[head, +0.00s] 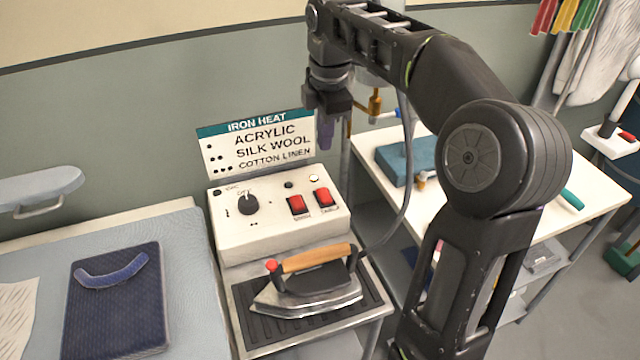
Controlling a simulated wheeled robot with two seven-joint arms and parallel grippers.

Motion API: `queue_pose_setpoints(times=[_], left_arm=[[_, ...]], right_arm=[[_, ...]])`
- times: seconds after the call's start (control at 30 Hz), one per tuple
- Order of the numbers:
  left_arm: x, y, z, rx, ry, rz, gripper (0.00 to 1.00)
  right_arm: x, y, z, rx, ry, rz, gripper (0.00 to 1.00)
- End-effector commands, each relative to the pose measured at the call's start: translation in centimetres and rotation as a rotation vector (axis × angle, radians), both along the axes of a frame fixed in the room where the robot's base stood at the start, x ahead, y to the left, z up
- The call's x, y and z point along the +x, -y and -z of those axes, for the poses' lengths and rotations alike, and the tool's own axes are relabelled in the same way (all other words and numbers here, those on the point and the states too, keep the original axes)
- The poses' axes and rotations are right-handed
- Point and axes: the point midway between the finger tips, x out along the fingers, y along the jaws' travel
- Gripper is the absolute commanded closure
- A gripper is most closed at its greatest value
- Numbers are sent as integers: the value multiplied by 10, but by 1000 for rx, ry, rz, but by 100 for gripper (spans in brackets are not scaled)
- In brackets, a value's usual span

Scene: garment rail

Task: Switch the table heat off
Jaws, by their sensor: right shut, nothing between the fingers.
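A white control box (285,222) stands behind the iron, with a black round knob (248,204) on its left. On its right are two red rocker switches, the left switch (297,205) and the right switch (322,196). Their small labels are too blurred to read. The lamp above the right switch (314,178) glows; the lamp above the left switch (289,185) is dark. My right gripper (325,142) is shut and empty, pointing down above and behind the switches, in front of the sign, apart from the box. My left gripper is out of view.
An iron (310,281) with a wooden handle rests on a black ribbed pad in front of the box. An iron heat sign (262,146) stands behind. An ironing table (190,270) is at left; a white side table (585,196) is at right. A grey cable hangs beside the box.

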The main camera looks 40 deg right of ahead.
Motion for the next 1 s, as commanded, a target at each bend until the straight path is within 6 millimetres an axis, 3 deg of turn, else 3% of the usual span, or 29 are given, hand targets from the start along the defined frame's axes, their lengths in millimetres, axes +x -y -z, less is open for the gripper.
queue_pose_setpoints(times=[0.47, 0.67, 1.0], left_arm=[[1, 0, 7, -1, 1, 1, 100], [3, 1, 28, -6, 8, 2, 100], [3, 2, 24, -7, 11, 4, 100]], right_arm=[[0, 0, 8, -1, -1, -3, 100], [3, 1, 32, -1, -1, -3, 100], [10, 4, 92, 0, -5, -3, 100]])
